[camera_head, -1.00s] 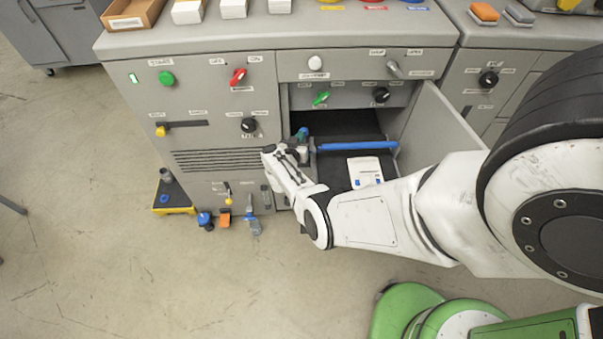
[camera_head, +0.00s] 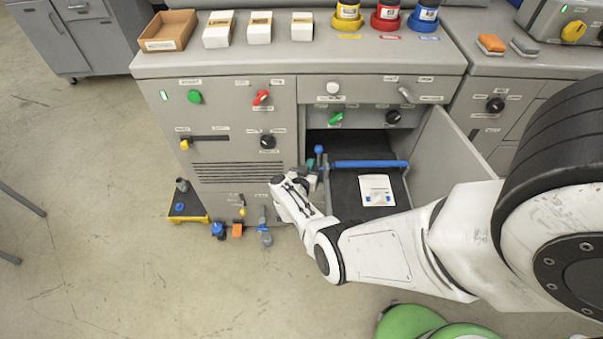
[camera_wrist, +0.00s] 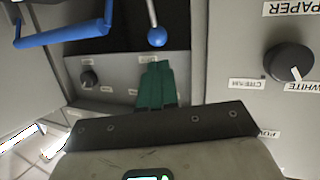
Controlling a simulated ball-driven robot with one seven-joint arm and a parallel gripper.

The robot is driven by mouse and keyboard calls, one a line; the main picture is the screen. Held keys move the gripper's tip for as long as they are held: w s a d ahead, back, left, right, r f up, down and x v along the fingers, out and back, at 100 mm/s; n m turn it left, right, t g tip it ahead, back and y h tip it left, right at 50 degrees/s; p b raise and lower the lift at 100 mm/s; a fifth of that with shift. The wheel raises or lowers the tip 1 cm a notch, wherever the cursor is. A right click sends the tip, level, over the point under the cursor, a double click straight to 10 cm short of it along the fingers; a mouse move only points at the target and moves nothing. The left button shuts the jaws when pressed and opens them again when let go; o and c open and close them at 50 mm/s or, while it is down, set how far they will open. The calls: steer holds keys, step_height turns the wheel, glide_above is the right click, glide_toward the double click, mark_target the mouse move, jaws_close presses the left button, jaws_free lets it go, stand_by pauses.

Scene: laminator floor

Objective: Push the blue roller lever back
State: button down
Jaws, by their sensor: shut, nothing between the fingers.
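The blue roller lever has a round blue knob (camera_head: 319,149) on a thin grey rod and stands at the left side of the open bay. In the wrist view the blue knob (camera_wrist: 156,37) hangs at the picture end of its rod, just beyond my fingertips. My gripper (camera_head: 312,166) is at the left edge of the bay, just below the knob in the head view. Its green fingers (camera_wrist: 156,85) are shut and empty, with a small picture gap to the knob. I cannot tell the depth between them. My gripper partly hides the lever's lower part in the head view.
A blue roller bar (camera_head: 370,164) crosses the bay, right of the lever. A white packet (camera_head: 377,190) lies below it. The open door (camera_head: 440,145) bounds the bay at right. A black knob (camera_wrist: 289,62) is on a nearby panel.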

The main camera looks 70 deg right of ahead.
steer(key=p+v, duration=0.1)
steer(key=v, duration=0.5)
steer(key=shift+a+r+p, duration=0.25)
steer(key=shift+r+p, duration=0.1)
steer(key=shift+p, duration=0.05)
steer(key=shift+w, duration=0.1)
